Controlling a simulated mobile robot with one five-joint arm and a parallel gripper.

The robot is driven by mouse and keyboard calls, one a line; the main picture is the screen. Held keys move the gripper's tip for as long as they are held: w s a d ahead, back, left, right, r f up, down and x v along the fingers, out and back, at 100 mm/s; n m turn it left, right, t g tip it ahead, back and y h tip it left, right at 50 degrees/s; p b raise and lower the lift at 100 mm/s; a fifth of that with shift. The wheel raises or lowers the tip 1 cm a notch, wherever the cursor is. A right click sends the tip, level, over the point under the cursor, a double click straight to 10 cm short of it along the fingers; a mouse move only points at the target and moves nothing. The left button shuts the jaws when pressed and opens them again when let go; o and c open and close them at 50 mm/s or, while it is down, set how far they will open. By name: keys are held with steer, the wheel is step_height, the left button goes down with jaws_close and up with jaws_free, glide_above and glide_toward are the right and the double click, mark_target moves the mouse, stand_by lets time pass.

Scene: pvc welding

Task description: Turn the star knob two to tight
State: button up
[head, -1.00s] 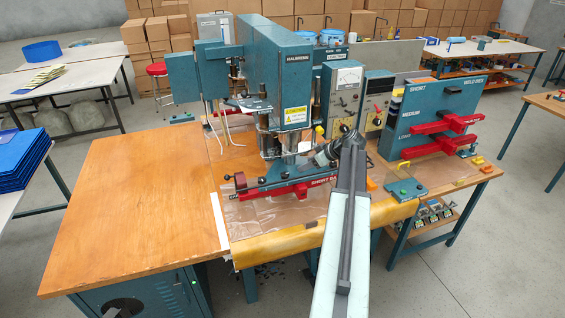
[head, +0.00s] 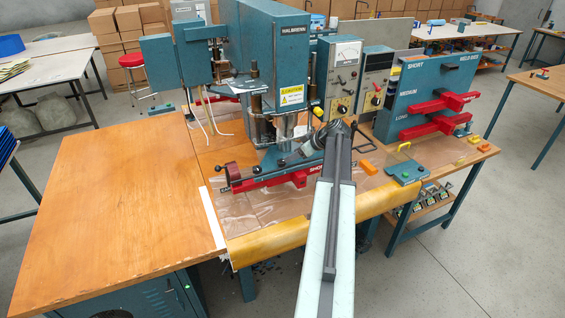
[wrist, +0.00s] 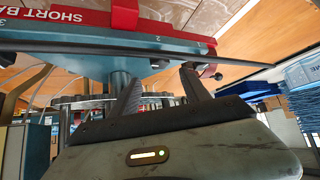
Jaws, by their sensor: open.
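The wrist view appears upside down. It shows a blue-grey bar (wrist: 100,45) marked 2 and 3, with a red "SHORT BA..." bar (wrist: 70,15) beside it. A small dark knob (wrist: 159,64) sits by the 2, between the fingertips in the picture. I cannot tell whether it is star-shaped. My gripper (wrist: 162,77) is open, its two dark fingers spread around that spot, and no contact can be made out.
The teal welding press (head: 275,60) rises close behind the bar. Control boxes (head: 340,75) and a teal rack with red bars (head: 430,95) stand right. A dark red knob (wrist: 208,71) is near the right finger. The wooden table's left half (head: 120,200) is clear.

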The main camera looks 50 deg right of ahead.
mark_target(282, 161)
steer(key=b+x, duration=0.5)
steer(key=x, duration=0.2)
steer(key=shift+s+f, duration=0.1)
steer(key=shift+f, duration=0.1)
steer(key=shift+w+f, duration=0.15)
steer(key=shift+w, duration=0.2)
steer(key=shift+c, duration=0.3)
jaws_close()
